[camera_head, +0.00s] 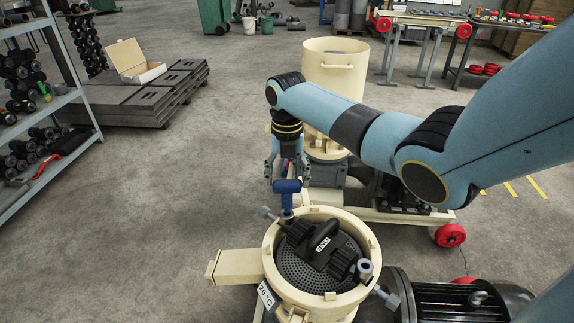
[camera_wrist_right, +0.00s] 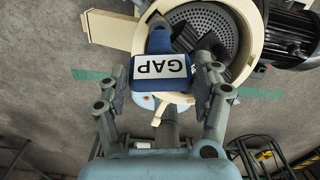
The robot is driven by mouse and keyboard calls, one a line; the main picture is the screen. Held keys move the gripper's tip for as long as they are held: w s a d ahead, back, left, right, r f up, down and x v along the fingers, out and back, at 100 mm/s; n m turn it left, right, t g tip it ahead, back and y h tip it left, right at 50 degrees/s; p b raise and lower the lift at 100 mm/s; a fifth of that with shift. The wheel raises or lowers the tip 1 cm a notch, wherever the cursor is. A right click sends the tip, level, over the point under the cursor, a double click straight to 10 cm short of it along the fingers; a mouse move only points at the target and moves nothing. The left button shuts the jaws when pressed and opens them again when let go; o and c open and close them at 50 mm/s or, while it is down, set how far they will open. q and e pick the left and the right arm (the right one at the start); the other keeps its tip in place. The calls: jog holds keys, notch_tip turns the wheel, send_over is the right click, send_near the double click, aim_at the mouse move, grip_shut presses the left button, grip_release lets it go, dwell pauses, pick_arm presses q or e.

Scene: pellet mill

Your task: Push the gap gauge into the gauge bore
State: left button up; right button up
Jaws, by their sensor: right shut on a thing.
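The gap gauge (camera_head: 287,187) has a blue T-shaped handle and shows upright over the far rim of the pellet mill. In the right wrist view its blue head (camera_wrist_right: 160,68) carries a white GAP label. My right gripper (camera_head: 287,168) is above the handle with its fingers on either side of it, shut on it. The wrist view shows my right gripper (camera_wrist_right: 160,88) with the label between its fingers. The bore is hidden. My left gripper is out of view.
The cream mill ring (camera_head: 273,268) surrounds a perforated die plate (camera_head: 305,275), with a chute (camera_head: 235,267) at left and a dark motor (camera_head: 455,300) at right. A cream hopper (camera_head: 335,68) stands behind.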

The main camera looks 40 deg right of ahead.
jog(key=shift+f+b, duration=0.35)
jog(key=shift+f, duration=0.75)
dwell(0.8)
jog(key=shift+f, duration=0.35)
dwell(1.1)
dwell(0.5)
dwell(0.3)
jog(key=o, duration=1.9)
notch_tip(320, 180, up, 7)
jog(key=p, duration=0.7)
